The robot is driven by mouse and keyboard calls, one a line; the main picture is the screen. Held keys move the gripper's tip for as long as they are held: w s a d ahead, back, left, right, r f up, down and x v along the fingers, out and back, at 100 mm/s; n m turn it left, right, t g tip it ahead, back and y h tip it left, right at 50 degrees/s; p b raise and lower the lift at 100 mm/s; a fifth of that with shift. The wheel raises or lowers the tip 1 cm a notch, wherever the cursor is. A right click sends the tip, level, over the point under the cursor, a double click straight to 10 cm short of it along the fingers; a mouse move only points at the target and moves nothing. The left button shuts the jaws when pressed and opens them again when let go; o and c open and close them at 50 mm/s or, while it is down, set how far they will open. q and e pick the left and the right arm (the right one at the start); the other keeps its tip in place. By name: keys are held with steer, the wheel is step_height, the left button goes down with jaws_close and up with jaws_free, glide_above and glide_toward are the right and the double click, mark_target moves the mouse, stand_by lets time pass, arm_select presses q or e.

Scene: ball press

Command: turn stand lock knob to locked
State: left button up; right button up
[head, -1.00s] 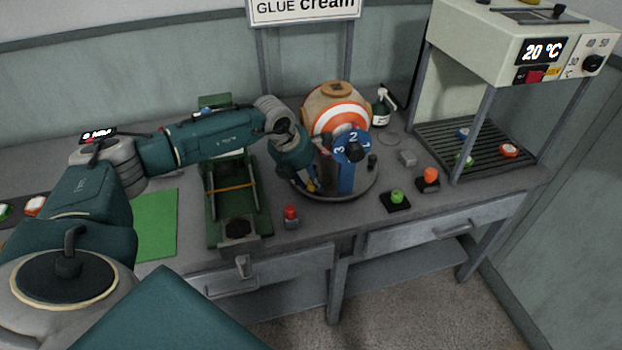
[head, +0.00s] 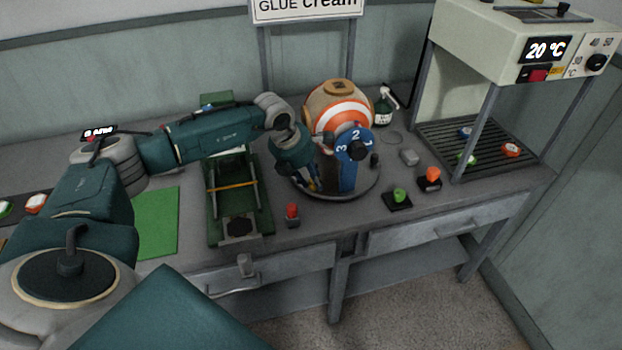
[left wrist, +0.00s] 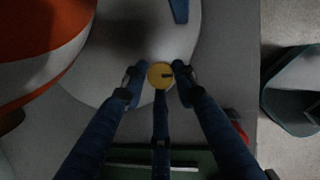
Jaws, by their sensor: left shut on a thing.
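The stand lock knob (left wrist: 160,75) is a small round yellow knob with a dark mark, low on the pale round stand (left wrist: 192,42) in the left wrist view. My left gripper (left wrist: 158,78) has its blue fingers around the knob and is shut on it. In the head view my left gripper (head: 314,184) reaches down to the left front of the round stand (head: 352,196) and hides the knob there. The stand carries an orange and white ball (head: 338,116) and a blue numbered dial plate (head: 353,142). My right gripper is not in view.
A green press frame (head: 263,212) stands left of the stand, with a red button (head: 292,211) in front. Green (head: 398,197) and orange (head: 431,177) buttons lie to the right. A spray bottle (head: 383,110) stands behind, and a heater rack (head: 492,150) at far right.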

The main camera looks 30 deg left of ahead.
arm_select(q)
steer(key=shift+w+d+r+m+h+b, duration=0.15)
steer(key=shift+w+m+h+b, duration=0.25)
steer(key=shift+m+b, duration=0.4)
steer(key=shift+m+h+b, duration=0.4)
steer(key=shift+m+b, duration=0.5)
steer(key=shift+m, duration=0.3)
steer(key=shift+w+r+m+g+h+b, duration=0.1)
steer(key=shift+m+g+h+b, duration=0.3)
steer(key=shift+m, duration=0.7)
steer(key=shift+r+m+g+h+b, duration=0.1)
steer(key=shift+m+g+b, duration=0.3)
steer(key=shift+m+b, duration=0.55)
steer(key=shift+m, duration=0.25)
steer(key=o, duration=1)
steer(key=shift+c, duration=0.2)
steer(key=shift+o, duration=0.7)
steer(key=shift+f, duration=0.1)
